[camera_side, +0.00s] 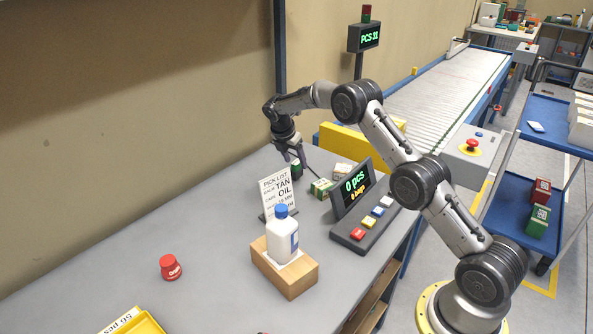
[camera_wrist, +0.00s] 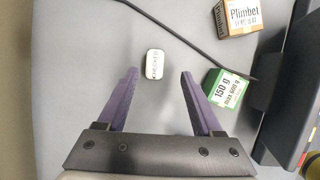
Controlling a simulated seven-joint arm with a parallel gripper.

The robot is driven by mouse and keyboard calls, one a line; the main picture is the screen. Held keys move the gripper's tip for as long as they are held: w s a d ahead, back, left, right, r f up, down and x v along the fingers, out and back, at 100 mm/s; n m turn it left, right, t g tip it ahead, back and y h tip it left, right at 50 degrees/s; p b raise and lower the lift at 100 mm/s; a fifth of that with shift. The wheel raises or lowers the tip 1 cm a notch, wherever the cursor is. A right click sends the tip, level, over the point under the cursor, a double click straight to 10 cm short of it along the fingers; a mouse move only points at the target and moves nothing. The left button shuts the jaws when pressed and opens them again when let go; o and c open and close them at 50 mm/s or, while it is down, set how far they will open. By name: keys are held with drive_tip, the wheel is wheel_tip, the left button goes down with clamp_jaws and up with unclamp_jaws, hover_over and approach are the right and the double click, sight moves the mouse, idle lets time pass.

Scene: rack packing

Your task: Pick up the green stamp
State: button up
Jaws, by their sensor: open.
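The green stamp (camera_side: 296,171) stands on the grey table behind the pick list sign, partly covered by my gripper and the sign. My gripper (camera_side: 295,157) points down just above the stamp. In the wrist view its two purple fingers (camera_wrist: 158,74) are spread apart, with the stamp near the gap between their tips. I cannot tell the exact height left between the tips and the stamp. Nothing is held.
A green weight-marked box (camera_wrist: 228,88) sits close to the right finger. A brown box (camera_wrist: 245,14) and a black cable (camera_wrist: 190,32) lie beyond. The pick list sign (camera_side: 279,193), bottle (camera_side: 283,238) on a wooden block and keypad display (camera_side: 354,189) stand nearby. Table left is mostly clear.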

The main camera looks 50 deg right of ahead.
sight(295, 162)
drive_tip(key=shift+w+x, duration=0.2)
drive_tip(key=shift+x, duration=1.15)
drive_tip(key=shift+w+x, duration=0.15)
drive_tip(key=shift+x, duration=1.2)
drive_tip(key=shift+r, duration=0.1)
clamp_jaws()
